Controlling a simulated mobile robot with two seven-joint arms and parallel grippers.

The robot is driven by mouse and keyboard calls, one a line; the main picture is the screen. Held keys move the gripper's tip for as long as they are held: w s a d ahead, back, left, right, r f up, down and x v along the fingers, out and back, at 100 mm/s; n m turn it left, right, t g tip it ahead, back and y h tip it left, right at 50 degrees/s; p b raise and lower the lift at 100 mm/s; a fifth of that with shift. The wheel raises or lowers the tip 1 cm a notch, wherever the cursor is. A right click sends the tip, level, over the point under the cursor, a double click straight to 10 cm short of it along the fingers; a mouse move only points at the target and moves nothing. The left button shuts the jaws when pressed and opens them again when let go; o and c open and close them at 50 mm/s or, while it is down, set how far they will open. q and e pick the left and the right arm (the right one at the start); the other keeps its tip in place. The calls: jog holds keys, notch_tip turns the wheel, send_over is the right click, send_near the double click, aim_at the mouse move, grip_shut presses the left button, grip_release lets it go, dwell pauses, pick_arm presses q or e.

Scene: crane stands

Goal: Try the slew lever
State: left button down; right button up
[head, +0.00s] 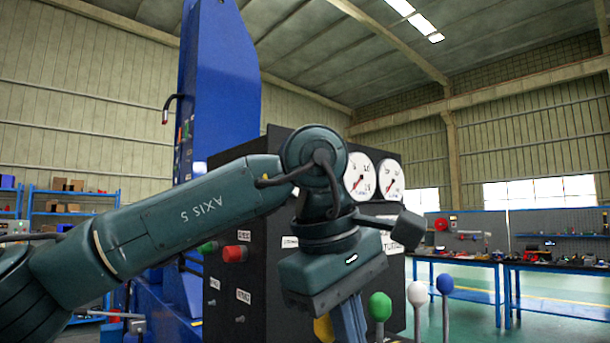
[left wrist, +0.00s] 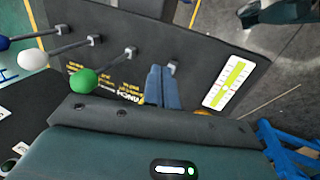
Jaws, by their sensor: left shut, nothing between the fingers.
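The control stand (head: 270,220) has several levers with ball knobs: green (head: 380,306), white (head: 418,293) and blue (head: 445,283). In the left wrist view, green (left wrist: 83,81), white (left wrist: 33,60) and blue (left wrist: 4,43) stand in a row left of my fingers. A yellow knob (head: 323,328) is mostly hidden by my gripper; a sliver of yellow (left wrist: 203,112) shows in the wrist view. My left gripper (head: 350,333) points down, shut and empty, its fingertips (left wrist: 161,70) near a lever base (left wrist: 174,67). Contact is unclear. The slew label is not readable. My right gripper is out of view.
Two dial gauges (head: 360,176) sit on the stand above my wrist. Red (head: 235,254) and green (head: 208,247) buttons are on its left side. A tall blue column (head: 220,90) rises behind. Workbenches (head: 560,268) stand far right, with open floor before them.

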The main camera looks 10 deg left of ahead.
aim_at(331, 341)
pick_arm(q)
jog(key=shift+a, duration=0.1)
jog(key=shift+w+a+p, duration=0.75)
jog(key=shift+w+a, duration=0.25)
jog(key=shift+a, duration=0.1)
jog(key=shift+w+a+p, duration=0.8)
jog(key=shift+w+a, duration=0.15)
jog(key=shift+a, duration=0.2)
jog(key=shift+w+a+r, duration=0.1)
dwell(0.7)
